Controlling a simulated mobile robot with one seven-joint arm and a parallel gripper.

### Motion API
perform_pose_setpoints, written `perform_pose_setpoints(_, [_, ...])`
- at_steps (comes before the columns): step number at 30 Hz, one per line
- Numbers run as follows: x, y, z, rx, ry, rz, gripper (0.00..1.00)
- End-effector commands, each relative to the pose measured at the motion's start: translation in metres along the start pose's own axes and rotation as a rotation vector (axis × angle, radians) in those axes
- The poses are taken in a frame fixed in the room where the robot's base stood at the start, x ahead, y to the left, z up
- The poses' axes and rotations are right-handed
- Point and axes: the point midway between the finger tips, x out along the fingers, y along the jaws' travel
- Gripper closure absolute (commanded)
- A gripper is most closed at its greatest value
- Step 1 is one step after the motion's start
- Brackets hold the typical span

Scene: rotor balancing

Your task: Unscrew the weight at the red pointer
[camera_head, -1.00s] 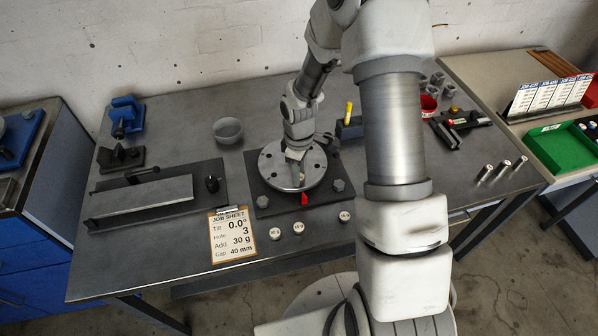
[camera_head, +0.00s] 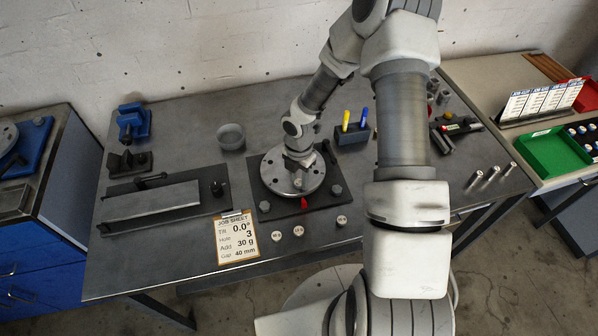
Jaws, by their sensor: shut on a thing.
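The rotor (camera_head: 275,184) is a round grey disc with holes, on a dark base plate (camera_head: 330,204) in the middle of the bench. The red pointer (camera_head: 304,203) stands at the disc's front edge. My gripper (camera_head: 298,178) is over the front part of the disc, close to the pointer, and points down. It is shut on a small pale weight (camera_head: 298,183), which is mostly hidden by the fingers. I cannot tell whether the weight is still seated in its hole.
Three white-topped weights (camera_head: 298,231) stand in front of the base plate. A job sheet (camera_head: 236,238) lies to the left. Several metal cylinders (camera_head: 492,173) stand at right.

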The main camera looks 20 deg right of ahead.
Motion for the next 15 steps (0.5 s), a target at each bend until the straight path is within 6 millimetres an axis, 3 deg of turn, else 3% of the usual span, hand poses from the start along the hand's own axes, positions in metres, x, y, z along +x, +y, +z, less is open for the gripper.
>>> perform_pose_setpoints(6, [-0.0023, -0.001, -0.0011, -0.274, 0.003, -0.002, 1.0])
perform_pose_setpoints(15, [0.0002, -0.0008, -0.0004, -0.306, 0.001, -0.002, 1.0])
